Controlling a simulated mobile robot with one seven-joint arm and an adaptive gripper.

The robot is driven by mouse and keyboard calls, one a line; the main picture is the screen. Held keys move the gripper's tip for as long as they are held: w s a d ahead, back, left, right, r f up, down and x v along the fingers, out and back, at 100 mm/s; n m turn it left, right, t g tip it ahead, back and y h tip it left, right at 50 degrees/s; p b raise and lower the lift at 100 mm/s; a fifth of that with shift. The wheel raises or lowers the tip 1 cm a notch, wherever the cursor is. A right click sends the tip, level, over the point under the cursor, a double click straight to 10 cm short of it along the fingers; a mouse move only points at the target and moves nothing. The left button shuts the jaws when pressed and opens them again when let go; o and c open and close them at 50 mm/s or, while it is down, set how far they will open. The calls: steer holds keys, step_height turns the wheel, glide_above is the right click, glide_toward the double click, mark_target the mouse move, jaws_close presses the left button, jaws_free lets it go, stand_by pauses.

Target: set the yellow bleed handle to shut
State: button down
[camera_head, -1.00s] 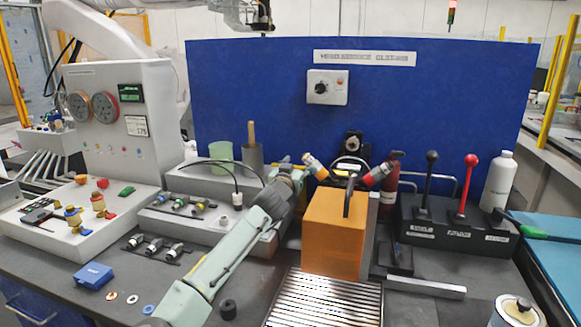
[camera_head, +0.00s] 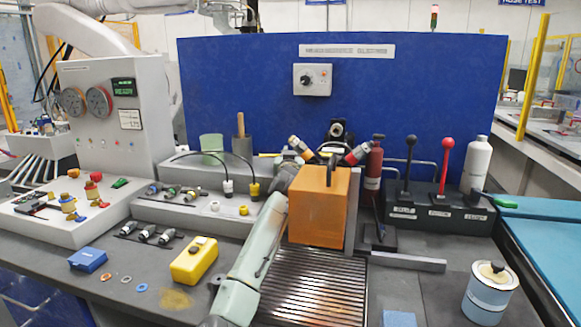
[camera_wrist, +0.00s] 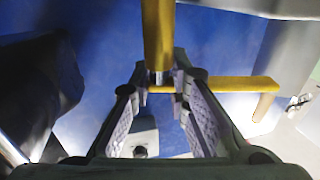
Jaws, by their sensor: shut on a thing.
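The yellow bleed handle (camera_wrist: 158,35) shows in the wrist view as a thick yellow bar coming down from the top. A yellow crossbar (camera_wrist: 240,85) runs to the right from its lower end. My gripper (camera_wrist: 165,82) has its two padded fingers on either side of the yellow part at their tips and is shut on it. In the head view, my arm reaches up to the left of the orange box, and the gripper is mostly hidden behind that box. The handle cannot be made out clearly there, so I cannot tell its setting.
The orange box (camera_head: 318,212) with a dark handle stands right beside my arm. A slatted grate (camera_head: 310,285) lies in front of it. A yellow case (camera_head: 194,262) and blue box (camera_head: 88,260) lie to the left. Black and red levers (camera_head: 446,165) stand at the right before the blue panel (camera_head: 250,90).

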mark_target(274, 156)
steer(key=shift+n+y, duration=0.6)
steer(key=shift+y, duration=0.2)
steer(key=a, duration=0.4)
steer(key=shift+w+a, duration=0.1)
steer(key=shift+a, duration=0.15)
steer(key=c, duration=1.8)
jaws_free()
steer(key=shift+f, duration=0.2)
steer(key=o, duration=0.4)
steer(key=shift+a, duration=0.25)
steer(key=o, duration=1.4)
steer(key=shift+a+r, duration=0.1)
steer(key=shift+a, duration=0.15)
steer(key=shift+d+r, duration=0.15)
